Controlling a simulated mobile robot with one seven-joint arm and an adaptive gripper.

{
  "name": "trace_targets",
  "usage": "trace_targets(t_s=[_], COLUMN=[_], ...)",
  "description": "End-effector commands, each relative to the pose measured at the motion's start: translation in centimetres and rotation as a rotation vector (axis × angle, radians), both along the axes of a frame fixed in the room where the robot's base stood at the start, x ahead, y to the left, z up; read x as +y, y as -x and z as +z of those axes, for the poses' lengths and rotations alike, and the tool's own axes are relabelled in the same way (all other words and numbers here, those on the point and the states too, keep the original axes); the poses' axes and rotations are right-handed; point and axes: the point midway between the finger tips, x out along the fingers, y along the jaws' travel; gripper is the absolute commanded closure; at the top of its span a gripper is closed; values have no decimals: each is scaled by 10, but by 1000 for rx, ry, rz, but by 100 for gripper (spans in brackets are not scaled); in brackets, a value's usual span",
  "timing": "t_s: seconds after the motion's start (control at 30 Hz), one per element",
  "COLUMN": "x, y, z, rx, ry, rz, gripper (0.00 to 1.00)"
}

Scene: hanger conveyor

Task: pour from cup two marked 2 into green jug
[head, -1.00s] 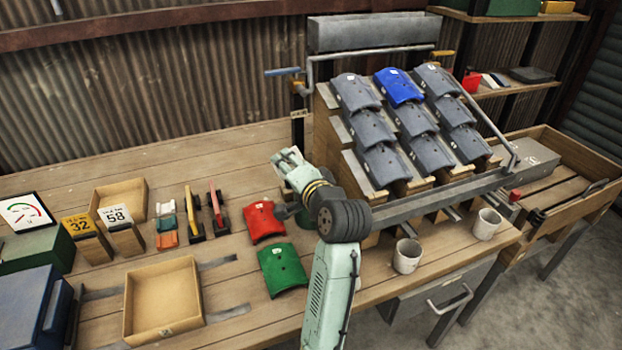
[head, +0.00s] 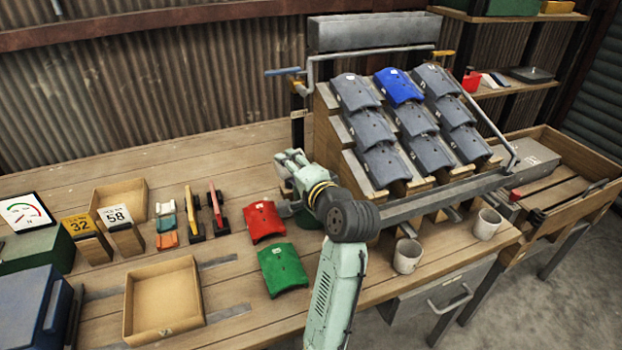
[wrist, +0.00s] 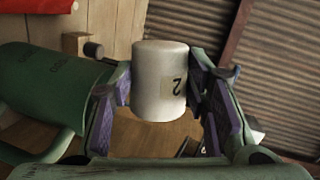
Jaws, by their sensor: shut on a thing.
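In the head view my gripper (head: 291,172) is above the bench, left of the sloped rack. The held cup is not clear there. A dark green part of the jug (head: 306,217) shows beside my arm, mostly hidden.
A red curved tile (head: 264,221) and a green curved tile (head: 283,269) lie left of my arm. The sloped rack (head: 325,120) of grey and blue tiles stands to the right. Two pale cups (head: 407,256) (head: 486,224) stand at its front. The bench behind my gripper is clear.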

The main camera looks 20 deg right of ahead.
Motion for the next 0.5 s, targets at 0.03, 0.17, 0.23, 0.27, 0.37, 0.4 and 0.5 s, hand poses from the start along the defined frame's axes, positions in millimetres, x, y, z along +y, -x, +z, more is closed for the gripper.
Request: trace_targets(t_s=[0.03,0.17,0.23,0.27,0.37,0.4,0.5], x=[0,0,0,0,-2,-3,-3], y=[0,0,0,0,0,0,0], z=[0,0,0,0,-1,-2,-3], rx=[0,0,0,0,1,2,3], ry=[-3,-2,-4,-9,-43,-62,-102], rz=[0,1,0,0,-1,-1,0], gripper=[88,88,88,88,88,88,88])
